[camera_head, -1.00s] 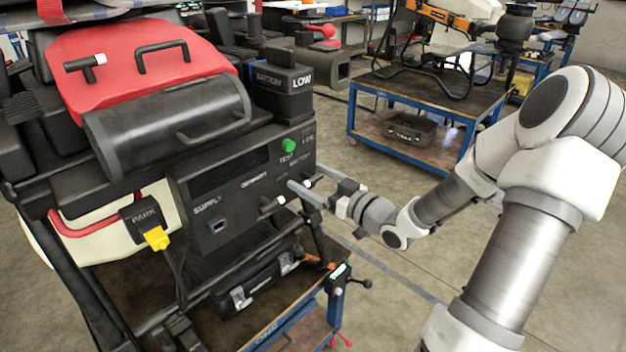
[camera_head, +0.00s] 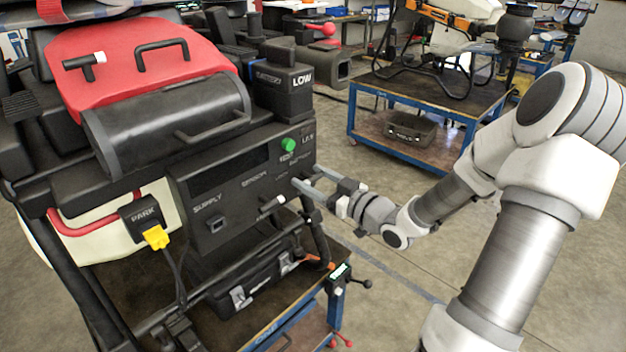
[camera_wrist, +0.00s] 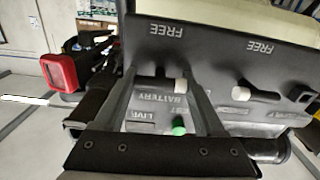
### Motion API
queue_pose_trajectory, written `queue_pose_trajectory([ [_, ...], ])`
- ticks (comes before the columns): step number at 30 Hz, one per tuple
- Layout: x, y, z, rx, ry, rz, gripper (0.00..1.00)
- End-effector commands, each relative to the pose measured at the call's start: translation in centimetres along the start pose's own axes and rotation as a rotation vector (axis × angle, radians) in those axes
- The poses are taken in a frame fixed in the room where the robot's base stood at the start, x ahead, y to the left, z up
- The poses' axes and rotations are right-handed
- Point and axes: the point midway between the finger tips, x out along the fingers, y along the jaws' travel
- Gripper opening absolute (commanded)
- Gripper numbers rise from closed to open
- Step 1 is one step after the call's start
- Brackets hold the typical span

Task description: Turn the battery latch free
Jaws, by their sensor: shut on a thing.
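The battery latch (camera_wrist: 181,86) is a small dark handle with a white end at the BATTERY label on the black panel (camera_head: 230,215). In the wrist view it lies between my fingertips, and my gripper (camera_wrist: 170,78) is shut on it. FREE is printed on the panel above it. In the head view my gripper (camera_head: 308,180) reaches the panel's right end from the right, and its fingers mostly hide the latch. Its exact turn angle is hard to tell.
The sensor latch (camera_head: 272,204), also white-ended, sticks out just left of my fingers. A green button (camera_head: 289,145) sits above them. A yellow plug (camera_head: 156,238) is at the PARK socket. A blue-framed cart (camera_head: 440,110) stands behind; open floor lies right of the panel.

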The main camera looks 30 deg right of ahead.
Motion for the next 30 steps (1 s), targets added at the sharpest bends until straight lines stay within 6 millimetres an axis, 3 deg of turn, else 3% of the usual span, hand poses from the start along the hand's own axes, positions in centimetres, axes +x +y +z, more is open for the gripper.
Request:
queue_pose_trajectory([
  [8, 0.02, -0.12, 0.41, -0.179, -0.001, -0.002, 0.17],
  [30, 0.0, -0.23, 0.75, -0.879, 0.002, 0.0, 0.17],
])
